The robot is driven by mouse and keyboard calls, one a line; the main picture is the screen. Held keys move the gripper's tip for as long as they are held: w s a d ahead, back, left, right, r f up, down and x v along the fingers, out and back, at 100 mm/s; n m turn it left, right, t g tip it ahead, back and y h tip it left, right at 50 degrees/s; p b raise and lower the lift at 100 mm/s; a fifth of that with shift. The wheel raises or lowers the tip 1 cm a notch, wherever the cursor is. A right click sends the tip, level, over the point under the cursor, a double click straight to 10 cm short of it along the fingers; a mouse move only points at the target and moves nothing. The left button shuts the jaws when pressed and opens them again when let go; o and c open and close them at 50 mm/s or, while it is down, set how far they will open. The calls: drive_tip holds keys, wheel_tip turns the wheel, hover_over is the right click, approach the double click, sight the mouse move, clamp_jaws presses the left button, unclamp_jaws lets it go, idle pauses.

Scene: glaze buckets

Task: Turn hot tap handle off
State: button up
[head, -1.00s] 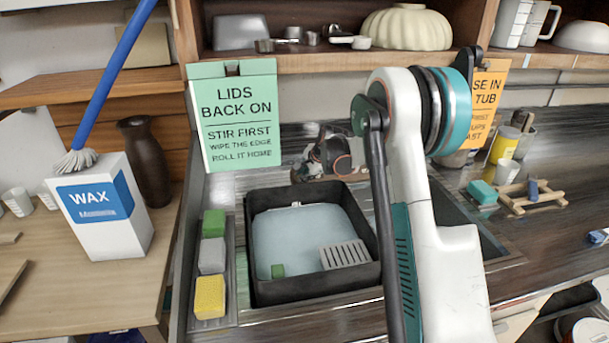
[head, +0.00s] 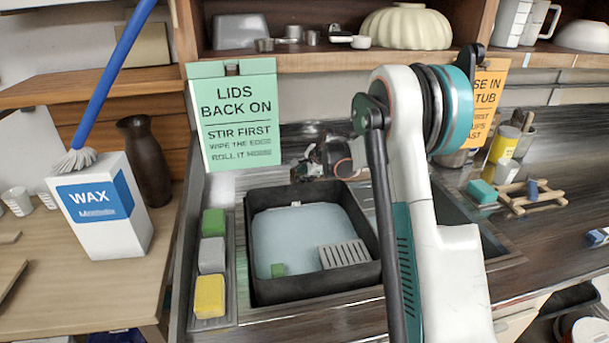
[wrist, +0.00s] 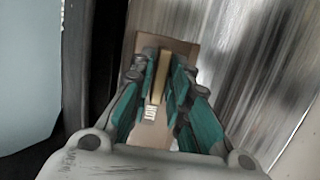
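The hot tap handle (wrist: 161,78) is a narrow tan bar in the wrist view. It stands on a brown plate (wrist: 185,48) with a white HOT label (wrist: 150,114). My gripper (wrist: 164,72) has its teal fingers on either side of the bar, with a narrow dark gap visible beside it. I see no firm grip on it. In the head view my gripper (head: 308,165) is small, behind the far edge of the black tub, and the handle cannot be made out there.
A black tub (head: 262,292) of pale water sits in the sink below my gripper. A tray of sponges (head: 211,255) lies left of it. A green sign (head: 236,115) hangs behind, under a wooden shelf (head: 400,62). My arm blocks part of the sink's right side.

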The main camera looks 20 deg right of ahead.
drive_tip(key=shift+o, duration=0.2)
drive_tip(key=shift+s+r, duration=0.1)
drive_tip(key=shift+r, duration=0.05)
drive_tip(key=v, duration=1.1)
drive_tip(key=shift+s+r, duration=0.2)
drive_tip(key=shift+r, duration=0.05)
